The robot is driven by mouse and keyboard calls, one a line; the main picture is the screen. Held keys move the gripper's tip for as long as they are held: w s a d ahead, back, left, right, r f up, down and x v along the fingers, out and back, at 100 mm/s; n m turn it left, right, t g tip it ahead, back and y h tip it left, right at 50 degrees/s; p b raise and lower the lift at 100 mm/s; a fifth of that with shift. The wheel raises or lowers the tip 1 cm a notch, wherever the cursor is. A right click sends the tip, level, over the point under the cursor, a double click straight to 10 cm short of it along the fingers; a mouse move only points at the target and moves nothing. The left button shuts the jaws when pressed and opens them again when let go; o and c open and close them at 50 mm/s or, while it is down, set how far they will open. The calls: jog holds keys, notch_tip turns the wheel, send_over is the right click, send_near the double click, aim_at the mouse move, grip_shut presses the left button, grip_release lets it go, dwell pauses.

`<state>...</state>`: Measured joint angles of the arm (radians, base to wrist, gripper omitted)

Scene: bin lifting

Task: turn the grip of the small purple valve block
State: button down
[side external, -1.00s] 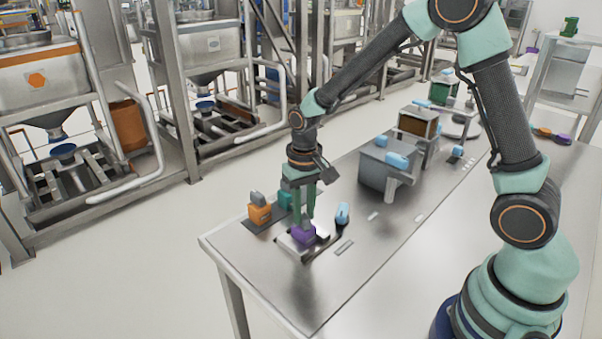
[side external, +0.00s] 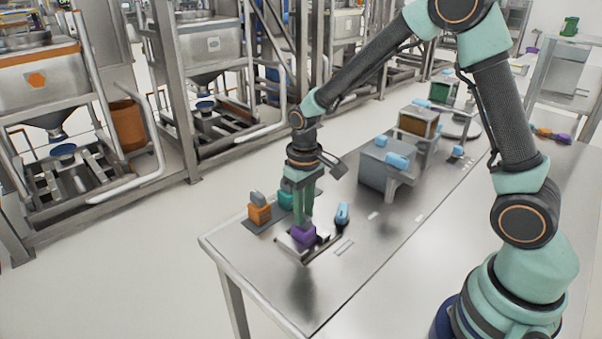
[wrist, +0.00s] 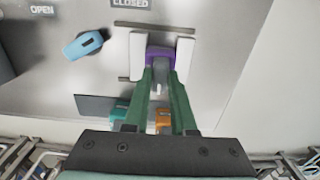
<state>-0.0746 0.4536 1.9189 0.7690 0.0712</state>
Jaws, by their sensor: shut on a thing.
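The small purple valve block (side external: 303,235) sits on a metal fixture near the table's front left corner. In the wrist view the purple block (wrist: 160,53) lies between two pale rails. My gripper (side external: 304,220) points straight down over it. In the wrist view my gripper (wrist: 162,76) has its two green fingers shut on the block's grey grip (wrist: 160,72). The fingers hide most of the grip in the side view.
An orange block (side external: 260,214) with a grey grip and a teal block (side external: 287,200) stand on a dark plate beside it. A blue-handled lever (side external: 342,213) stands close on the right. A grey box (side external: 383,172) is farther back. The table's front is clear.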

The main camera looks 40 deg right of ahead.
aim_at(306, 216)
jog(key=c, duration=0.7)
grip_release()
notch_tip(306, 216, up, 12)
jog(key=shift+r, duration=0.1)
jog(key=shift+s, duration=0.1)
jog(key=s+d+r+t, duration=0.1)
jog(key=s+r+t, duration=0.1)
jog(key=s, duration=0.1)
jog(key=s+d+r+t, duration=0.1)
jog(key=s+r, duration=0.1)
jog(key=s, duration=0.2)
jog(key=s+d+r+t, duration=0.1)
jog(key=s+t, duration=0.1)
jog(key=s, duration=0.2)
jog(key=shift+s+r+t, duration=0.2)
jog(key=shift+r+t, duration=0.1)
jog(key=shift+r, duration=0.1)
